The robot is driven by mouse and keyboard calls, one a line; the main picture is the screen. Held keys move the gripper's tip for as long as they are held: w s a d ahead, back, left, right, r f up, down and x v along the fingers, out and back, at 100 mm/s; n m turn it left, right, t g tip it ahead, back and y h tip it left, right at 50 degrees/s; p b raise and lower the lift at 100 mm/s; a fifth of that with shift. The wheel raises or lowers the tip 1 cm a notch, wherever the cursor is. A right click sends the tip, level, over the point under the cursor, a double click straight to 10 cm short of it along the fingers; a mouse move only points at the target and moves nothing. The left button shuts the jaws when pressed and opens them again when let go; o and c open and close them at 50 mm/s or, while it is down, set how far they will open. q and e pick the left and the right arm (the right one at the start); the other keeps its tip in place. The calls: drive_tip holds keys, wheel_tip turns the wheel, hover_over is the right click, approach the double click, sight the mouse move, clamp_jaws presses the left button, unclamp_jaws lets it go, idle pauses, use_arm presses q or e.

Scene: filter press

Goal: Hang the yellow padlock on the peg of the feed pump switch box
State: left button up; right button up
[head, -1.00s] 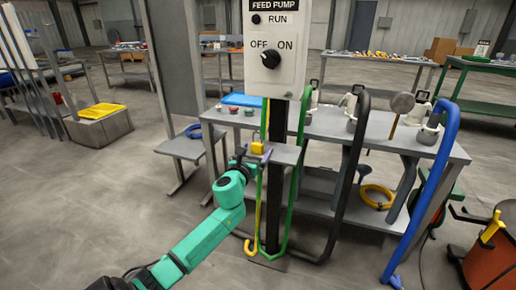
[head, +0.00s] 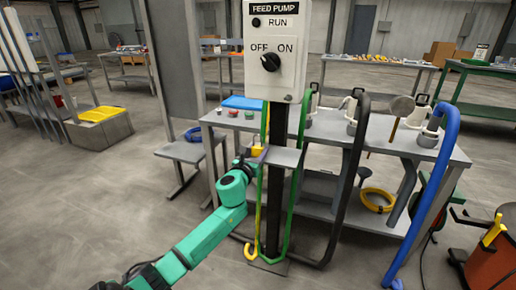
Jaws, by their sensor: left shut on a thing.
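The feed pump switch box (head: 276,72) is a pale box on a dark post, with a black knob and OFF and ON marks. The yellow padlock (head: 258,150) is small and sits at the end of my left arm, below the box and by the small grey shelf on the post. My left gripper (head: 255,157) is shut on the padlock; its fingers are small and partly hidden. I cannot make out the box's peg. My right gripper is not in view.
The small grey shelf (head: 285,157) juts from the post close to my left gripper. Green, yellow, black and blue hoses (head: 440,175) hang around the post and the grey workbench (head: 330,128) behind.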

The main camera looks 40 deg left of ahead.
sight(253, 149)
use_arm(q)
drive_tip(key=s+r+p, duration=0.1)
drive_tip(key=s+p, duration=0.1)
drive_tip(key=s+d+r+p, duration=0.1)
drive_tip(key=s+r+p, duration=0.1)
drive_tip(key=shift+d, duration=0.2)
drive_tip(key=shift+s+d+r+p, duration=0.2)
drive_tip(key=shift+s+r+p, duration=0.25)
drive_tip(key=shift+s+p, duration=0.15)
drive_tip(key=shift+s+d+r, duration=0.1)
drive_tip(key=shift+s, duration=0.15)
